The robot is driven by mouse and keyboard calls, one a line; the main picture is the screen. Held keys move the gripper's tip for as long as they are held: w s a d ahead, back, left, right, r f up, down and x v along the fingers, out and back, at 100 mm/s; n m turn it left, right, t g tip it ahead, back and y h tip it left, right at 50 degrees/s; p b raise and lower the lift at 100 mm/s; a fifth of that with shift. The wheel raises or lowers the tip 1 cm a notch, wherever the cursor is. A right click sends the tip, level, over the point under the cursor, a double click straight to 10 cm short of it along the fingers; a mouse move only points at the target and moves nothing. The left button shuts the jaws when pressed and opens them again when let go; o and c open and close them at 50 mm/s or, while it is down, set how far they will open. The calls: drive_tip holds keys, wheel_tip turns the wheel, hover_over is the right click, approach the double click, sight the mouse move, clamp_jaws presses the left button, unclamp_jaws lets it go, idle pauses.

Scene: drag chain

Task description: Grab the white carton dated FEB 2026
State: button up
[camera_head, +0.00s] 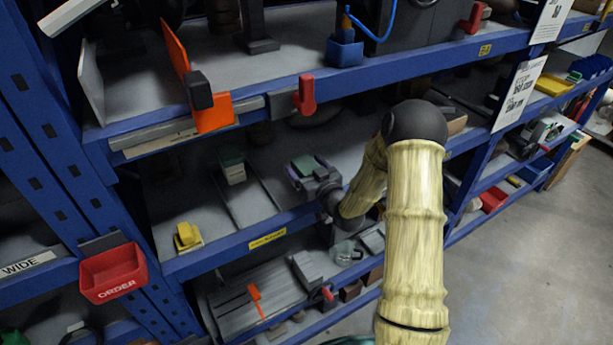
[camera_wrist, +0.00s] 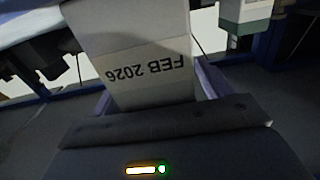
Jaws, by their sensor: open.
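The white carton dated FEB 2026 (camera_wrist: 150,45) fills the upper middle of the wrist view, its black lettering upside down there. My gripper (camera_wrist: 157,92) is open, with one purple finger on each side of the carton. I cannot tell whether either finger touches it. In the head view my gripper (camera_head: 308,170) is at the middle shelf, around the carton's greenish top (camera_head: 303,163). Most of the carton's body is hidden there by the gripper.
A second white carton with a green top (camera_head: 232,168) stands left on the same shelf; the wrist view shows it too (camera_wrist: 243,12). A yellow object (camera_head: 187,236) sits near the shelf's front left. The blue shelf edge (camera_head: 225,243) runs along the front.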

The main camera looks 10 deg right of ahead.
drive_tip(key=c, duration=1.2)
drive_tip(key=shift+r, duration=0.1)
drive_tip(key=shift+r+b, duration=1.85)
drive_tip(key=shift+r, duration=3.15)
